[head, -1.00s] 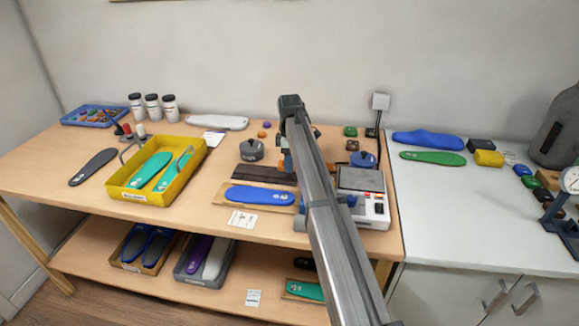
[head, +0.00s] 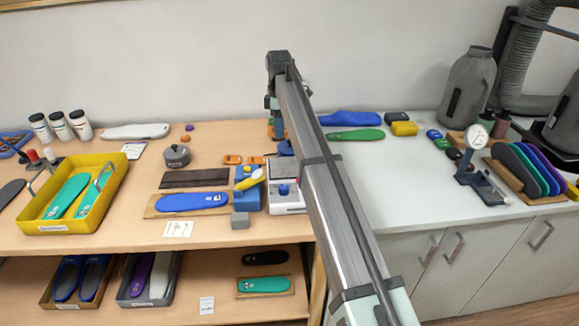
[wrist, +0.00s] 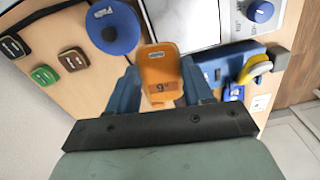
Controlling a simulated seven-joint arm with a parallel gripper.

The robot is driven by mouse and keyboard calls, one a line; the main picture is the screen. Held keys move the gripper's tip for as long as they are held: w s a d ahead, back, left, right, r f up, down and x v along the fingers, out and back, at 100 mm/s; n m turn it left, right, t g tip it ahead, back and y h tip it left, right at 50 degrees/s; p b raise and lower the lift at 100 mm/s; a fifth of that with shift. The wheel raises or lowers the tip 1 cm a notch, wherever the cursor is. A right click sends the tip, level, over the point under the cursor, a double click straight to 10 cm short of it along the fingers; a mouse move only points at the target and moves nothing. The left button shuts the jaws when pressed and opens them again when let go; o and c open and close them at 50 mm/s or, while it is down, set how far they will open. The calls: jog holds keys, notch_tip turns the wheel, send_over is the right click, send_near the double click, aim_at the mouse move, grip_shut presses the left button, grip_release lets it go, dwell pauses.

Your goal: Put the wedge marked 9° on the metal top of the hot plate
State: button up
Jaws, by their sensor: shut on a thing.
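My gripper (wrist: 160,78) is shut on an orange wedge (wrist: 160,62) whose face reads 9°. Its two blue fingers hold the wedge from either side. The hot plate's metal top (wrist: 182,20) lies beyond the wedge in the wrist view, with part of its white control panel (wrist: 240,22) beside it. The wedge appears in front of the metal top's edge there; I cannot tell its height.
A round blue object (wrist: 112,27) stands beside the hot plate. Dark, green and brown small pieces lie at the wrist view's left. A blue block (head: 247,198) with a yellow tool (head: 250,180) stands left of the hot plate. A blue insole (head: 192,202) lies farther left.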

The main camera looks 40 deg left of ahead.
send_over(292, 166)
jog(key=shift+n, duration=0.8)
jog(key=shift+w+f, duration=0.1)
jog(key=shift+f, duration=4.65)
jog(key=shift+f, duration=0.15)
jog(key=o, duration=1)
notch_tip(292, 166, up, 12)
jog(key=shift+r, duration=0.15)
jog(key=shift+w, duration=0.1)
